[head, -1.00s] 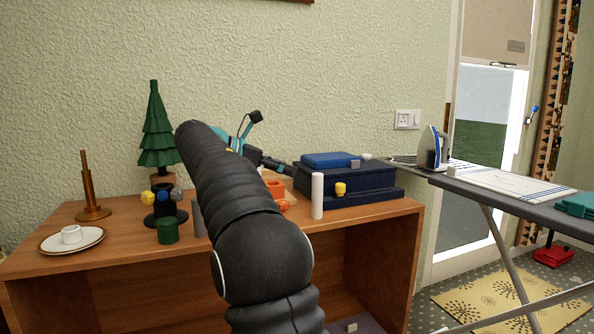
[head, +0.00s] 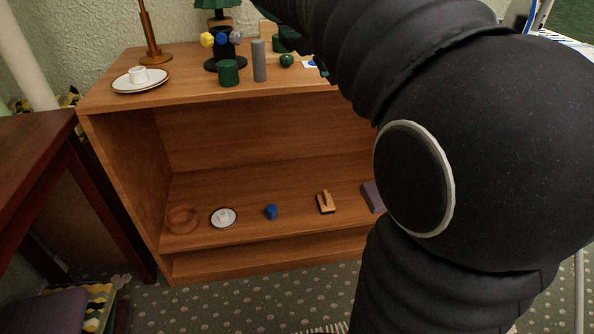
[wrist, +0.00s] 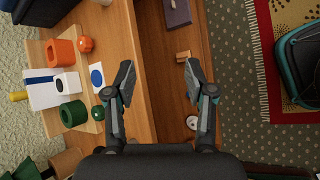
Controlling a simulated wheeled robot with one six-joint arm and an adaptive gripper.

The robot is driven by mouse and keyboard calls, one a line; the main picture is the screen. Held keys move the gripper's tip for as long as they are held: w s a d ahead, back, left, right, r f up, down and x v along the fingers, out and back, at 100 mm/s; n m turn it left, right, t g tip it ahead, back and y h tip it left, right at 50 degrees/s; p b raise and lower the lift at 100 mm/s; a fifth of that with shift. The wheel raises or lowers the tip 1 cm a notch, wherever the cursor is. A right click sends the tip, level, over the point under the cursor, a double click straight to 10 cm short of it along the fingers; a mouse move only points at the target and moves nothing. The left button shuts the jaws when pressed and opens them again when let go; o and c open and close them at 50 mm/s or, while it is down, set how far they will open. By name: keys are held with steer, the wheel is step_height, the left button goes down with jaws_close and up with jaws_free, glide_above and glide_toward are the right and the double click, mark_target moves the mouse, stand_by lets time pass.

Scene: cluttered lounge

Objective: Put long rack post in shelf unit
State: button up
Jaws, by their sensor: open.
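The shelf unit (head: 215,245) is a wooden open-fronted case with a top and a lower shelf. A tall grey cylinder (head: 259,62) stands upright on its top; I cannot tell whether it is the long rack post. The white cylinder seen earlier is not in view now. In the wrist view my gripper (wrist: 158,73) is open, with nothing between its fingers. It hangs over the front edge of the unit's top (wrist: 121,45), with the lower shelf (wrist: 155,28) below. In the head view my arm hides the right part of the unit, and the gripper is not seen.
On the lower shelf are a wooden ring (head: 182,219), a small plate (head: 223,217), a blue piece (head: 271,212), a wooden block (head: 325,203) and a purple block (head: 372,196). A dark table (head: 35,130) stands left. Bare shelf lies between the pieces.

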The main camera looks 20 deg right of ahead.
steer(key=s+a+f+m+t+y, duration=0.3)
steer(key=s+a+f+m+y, duration=0.5)
steer(key=s+a+f, duration=0.8)
steer(key=s+f+m, duration=0.2)
steer(key=s+m, duration=0.1)
steer(key=s, duration=0.1)
steer(key=shift+s+a+f+m, duration=0.2)
steer(key=shift+s+f+m, duration=0.1)
steer(key=shift+f+m, duration=0.1)
